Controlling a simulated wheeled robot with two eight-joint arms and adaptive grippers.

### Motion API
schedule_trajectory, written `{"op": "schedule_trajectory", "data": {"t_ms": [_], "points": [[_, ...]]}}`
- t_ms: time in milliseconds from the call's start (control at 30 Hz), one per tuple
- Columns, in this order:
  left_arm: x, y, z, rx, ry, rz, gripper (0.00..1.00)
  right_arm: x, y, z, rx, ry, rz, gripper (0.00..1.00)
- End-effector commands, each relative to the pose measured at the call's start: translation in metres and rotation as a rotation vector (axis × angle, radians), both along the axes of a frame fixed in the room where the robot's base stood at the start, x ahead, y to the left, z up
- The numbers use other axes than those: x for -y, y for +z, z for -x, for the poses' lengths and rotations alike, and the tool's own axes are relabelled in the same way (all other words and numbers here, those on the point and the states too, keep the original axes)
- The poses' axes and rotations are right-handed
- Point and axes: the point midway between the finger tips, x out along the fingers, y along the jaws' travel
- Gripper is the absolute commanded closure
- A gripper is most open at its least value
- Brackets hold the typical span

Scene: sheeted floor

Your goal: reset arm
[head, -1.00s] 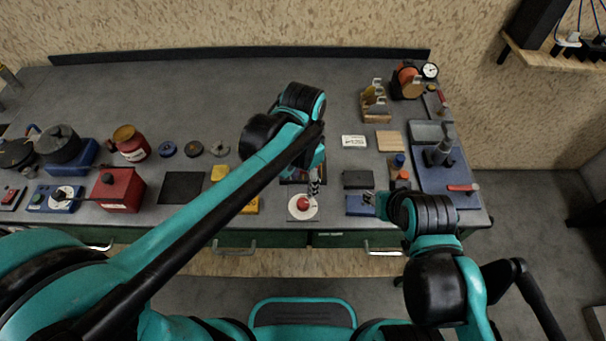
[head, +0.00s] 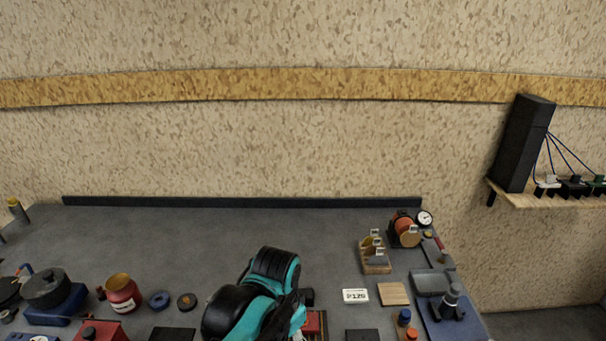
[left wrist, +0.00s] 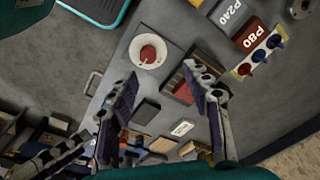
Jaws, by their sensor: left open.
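My left arm (head: 265,295) reaches up from the bottom edge of the head view, over the workbench; its gripper is hidden or below the frame there. In the left wrist view my left gripper (left wrist: 165,95) has its two fingers spread wide, with nothing between them but the bench and things on it. A white round dish with a red piece (left wrist: 148,52) lies beyond the fingertips, apart from them. My right arm and gripper are not in the head view.
On the bench (head: 230,230) stand a red jar (head: 122,293), a dark pot (head: 46,287), a white label (head: 355,296), a wooden square (head: 393,294) and a card holder (head: 375,256). A black box (head: 523,143) stands on the wall shelf. The bench's back middle is clear.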

Motion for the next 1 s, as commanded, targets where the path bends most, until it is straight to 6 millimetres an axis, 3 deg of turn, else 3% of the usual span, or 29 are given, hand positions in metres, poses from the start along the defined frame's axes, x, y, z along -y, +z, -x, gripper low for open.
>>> {"op": "schedule_trajectory", "data": {"t_ms": [33, 200, 400, 600, 1000], "points": [[-0.020, 0.001, 0.007, 0.044, 0.077, 0.020, 0.51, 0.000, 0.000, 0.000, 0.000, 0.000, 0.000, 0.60], [-0.079, 0.001, 0.025, 0.226, 0.364, 0.106, 0.51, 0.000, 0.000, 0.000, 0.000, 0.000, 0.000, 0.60], [-0.126, -0.007, 0.044, 0.403, 0.622, 0.192, 0.51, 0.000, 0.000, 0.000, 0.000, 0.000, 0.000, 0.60], [-0.143, -0.012, 0.051, 0.482, 0.728, 0.233, 0.51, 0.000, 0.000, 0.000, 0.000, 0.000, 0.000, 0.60], [-0.144, -0.012, 0.051, 0.488, 0.735, 0.236, 0.51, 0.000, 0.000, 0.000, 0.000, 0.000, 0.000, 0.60]]}}
